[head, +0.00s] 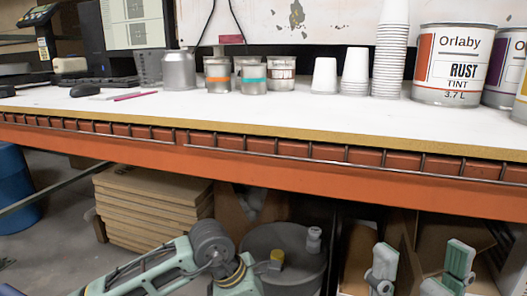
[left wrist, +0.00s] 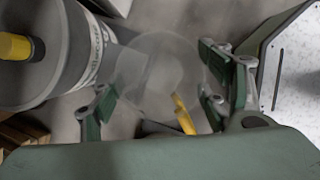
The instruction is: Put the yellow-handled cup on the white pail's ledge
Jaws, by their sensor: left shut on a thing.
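The yellow-handled cup (left wrist: 150,88) is a see-through grey cup with a yellow handle (left wrist: 185,115) in the left wrist view. It is between the fingers of my left gripper (left wrist: 160,88), which is shut on it. In the head view my left arm comes in low, below the orange-fronted bench; its fingers and the cup are not clear there. My right gripper (head: 421,264) is open and empty at the lower right, below the bench. A large white-labelled Orlaby pail (head: 455,85) stands on the bench at right; I cannot tell if it is the white pail meant.
The white bench top (head: 230,112) is clear along its front. Paper cups (head: 355,72) and small tins (head: 252,77) stand at its back. Below are stacked boards (head: 150,205), and a dark grey round container (head: 300,262) beside my left arm.

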